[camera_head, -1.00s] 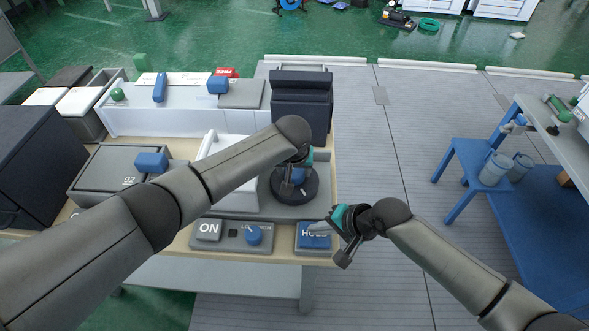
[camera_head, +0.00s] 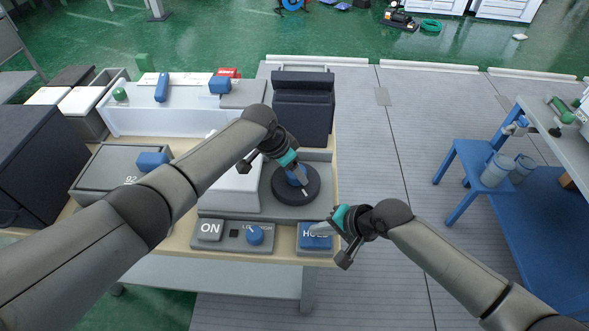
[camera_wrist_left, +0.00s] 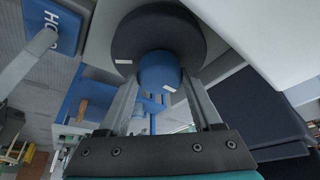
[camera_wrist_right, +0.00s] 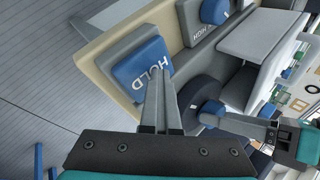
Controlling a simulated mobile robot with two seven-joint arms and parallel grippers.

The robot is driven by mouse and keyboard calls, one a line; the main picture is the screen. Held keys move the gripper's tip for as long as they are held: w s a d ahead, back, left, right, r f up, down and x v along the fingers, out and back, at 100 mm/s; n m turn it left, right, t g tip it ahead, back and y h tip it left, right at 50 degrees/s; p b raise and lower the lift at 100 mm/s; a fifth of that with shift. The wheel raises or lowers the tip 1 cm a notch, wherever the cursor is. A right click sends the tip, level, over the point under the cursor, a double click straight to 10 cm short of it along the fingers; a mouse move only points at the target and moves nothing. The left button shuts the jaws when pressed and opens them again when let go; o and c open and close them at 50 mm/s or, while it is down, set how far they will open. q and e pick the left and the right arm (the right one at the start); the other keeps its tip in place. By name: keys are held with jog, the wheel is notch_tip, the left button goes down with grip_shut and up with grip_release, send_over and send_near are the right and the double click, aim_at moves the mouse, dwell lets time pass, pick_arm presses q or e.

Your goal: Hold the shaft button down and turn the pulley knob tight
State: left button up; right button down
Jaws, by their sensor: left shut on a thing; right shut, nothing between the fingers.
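The blue pulley knob (camera_head: 296,178) stands up from the middle of a round black pulley disc (camera_head: 282,196). In the left wrist view the knob (camera_wrist_left: 160,72) sits between the two fingers, with white marks on knob and disc. My left gripper (camera_head: 299,174) is shut on this knob and partly hides it in the head view. The blue button marked HOLD (camera_head: 315,243) is at the bench's front right corner. My right gripper (camera_head: 325,229) is shut and empty, its fingertips on the button's face. In the right wrist view they touch the button (camera_wrist_right: 142,65) beside its lettering.
Left of the button are an ON switch (camera_head: 209,230) and a small blue dial (camera_head: 255,235). A dark upright box (camera_head: 303,105) stands behind the disc. A white block and grey boxes with blue handles fill the bench's left. Right of the bench is open floor (camera_head: 410,150).

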pick_arm(q)
jog(key=m+g, duration=0.1)
jog(key=m, duration=0.2)
jog(key=m+g, duration=0.1)
jog(key=m, duration=0.2)
jog(key=shift+w+a+h, duration=0.15)
jog(key=shift+w+h, duration=0.05)
jog(key=shift+h, duration=0.2)
jog(key=shift+m+g, duration=0.3)
jog(key=shift+m, duration=0.1)
jog(key=o, duration=1.4)
jog(key=shift+v, duration=6)
jog(key=shift+s, duration=0.1)
